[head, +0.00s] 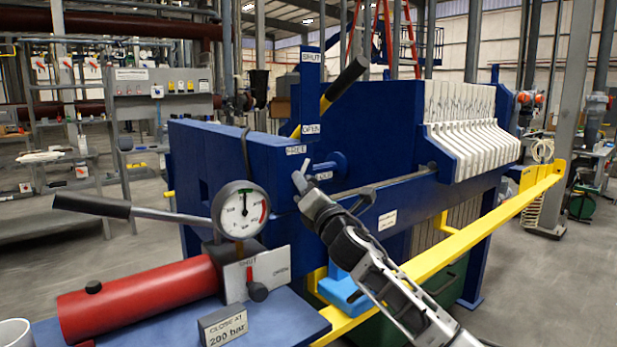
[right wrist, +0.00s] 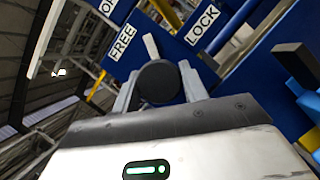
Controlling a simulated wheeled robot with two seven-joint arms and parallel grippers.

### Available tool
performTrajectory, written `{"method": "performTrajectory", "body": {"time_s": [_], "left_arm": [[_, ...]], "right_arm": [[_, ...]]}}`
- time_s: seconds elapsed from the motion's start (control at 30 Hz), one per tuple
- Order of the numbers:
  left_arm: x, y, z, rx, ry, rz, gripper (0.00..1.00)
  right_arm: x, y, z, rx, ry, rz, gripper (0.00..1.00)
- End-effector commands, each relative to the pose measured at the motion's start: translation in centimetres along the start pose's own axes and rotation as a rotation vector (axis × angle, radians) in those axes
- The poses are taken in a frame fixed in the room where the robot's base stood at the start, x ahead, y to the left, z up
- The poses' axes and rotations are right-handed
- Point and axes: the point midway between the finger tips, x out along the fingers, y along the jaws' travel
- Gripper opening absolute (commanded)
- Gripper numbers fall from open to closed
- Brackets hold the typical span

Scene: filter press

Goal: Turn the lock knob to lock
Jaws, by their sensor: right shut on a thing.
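The lock knob (right wrist: 158,83) is a dark round knob with a pale pointer bar (right wrist: 151,46), on the blue end of the press. The pointer stands between the FREE label (right wrist: 123,42) and the LOCK label (right wrist: 202,24). My right gripper (right wrist: 158,88) has one finger on each side of the knob and is shut on it. In the head view my right gripper (head: 303,184) reaches the blue block below the FREE label (head: 296,150) and beside the LOCK label (head: 323,176); it mostly hides the knob there. My left gripper is not in view.
A pressure gauge (head: 241,209), a black-handled lever (head: 92,206) and a red cylinder (head: 140,293) stand left of my right arm. A yellow rail (head: 475,226) runs along the press at right. A slanted black-ended lever (head: 345,78) rises above the labels.

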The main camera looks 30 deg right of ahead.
Motion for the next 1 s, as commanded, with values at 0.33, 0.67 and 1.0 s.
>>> {"method": "performTrajectory", "body": {"time_s": [0.33, 0.67, 1.0], "left_arm": [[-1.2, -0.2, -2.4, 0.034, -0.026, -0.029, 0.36], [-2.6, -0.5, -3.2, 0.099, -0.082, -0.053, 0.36], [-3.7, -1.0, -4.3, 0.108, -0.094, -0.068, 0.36]], "right_arm": [[0.1, 0.5, 0.3, 0.308, 0.003, -0.13, 0.2], [0.2, 0.6, 0.4, 0.595, 0.002, -0.25, 0.2], [0.1, 0.4, 0.3, 0.832, 0.001, -0.347, 0.2]]}}
